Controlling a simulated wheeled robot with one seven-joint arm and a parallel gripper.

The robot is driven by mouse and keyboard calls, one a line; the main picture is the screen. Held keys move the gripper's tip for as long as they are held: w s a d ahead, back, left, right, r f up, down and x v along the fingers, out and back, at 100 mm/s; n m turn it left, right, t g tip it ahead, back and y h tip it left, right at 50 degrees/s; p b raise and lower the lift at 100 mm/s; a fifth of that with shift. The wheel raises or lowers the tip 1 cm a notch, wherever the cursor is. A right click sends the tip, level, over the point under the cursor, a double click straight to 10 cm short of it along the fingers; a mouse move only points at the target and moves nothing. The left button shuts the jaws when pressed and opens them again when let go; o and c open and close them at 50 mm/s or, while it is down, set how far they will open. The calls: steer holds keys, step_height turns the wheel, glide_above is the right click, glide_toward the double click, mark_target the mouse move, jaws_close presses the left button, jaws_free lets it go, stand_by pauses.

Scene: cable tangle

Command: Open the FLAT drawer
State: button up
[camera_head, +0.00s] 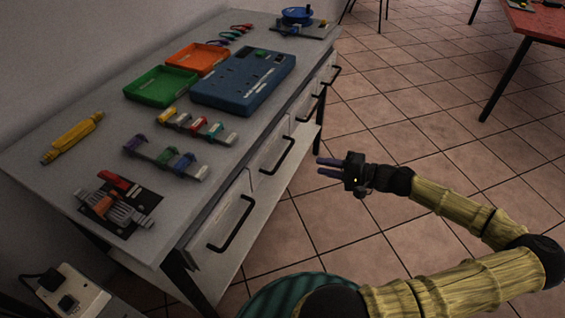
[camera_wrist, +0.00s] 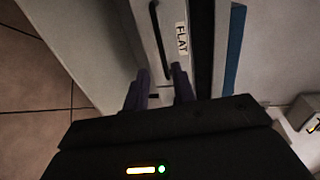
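The FLAT drawer (camera_wrist: 148,37) shows in the wrist view, its front closed. A white label (camera_wrist: 181,38) reading FLAT lies beside its long black handle (camera_wrist: 155,30). My gripper's purple fingers (camera_wrist: 159,88) are open with nothing between them, and the handle's near end lies beyond the fingertips, between them in the picture. In the head view my gripper (camera_head: 318,167) is right of the bench, pointing at the drawer fronts, apart from the black handle (camera_head: 280,158) nearest it. The drawer labels are too small to read there.
The grey bench (camera_head: 105,165) carries a green tray (camera_head: 160,87), an orange tray (camera_head: 198,58), a blue board (camera_head: 243,82) and cable holders. Another closed drawer (camera_head: 225,228) is at the near end. The tiled floor right of the bench is clear around my gripper; a red table (camera_head: 535,22) stands farther off.

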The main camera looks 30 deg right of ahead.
mark_target(282, 157)
steer(key=b+x, duration=0.2)
steer(key=x, duration=1.2)
steer(key=shift+w, duration=0.15)
jaws_close()
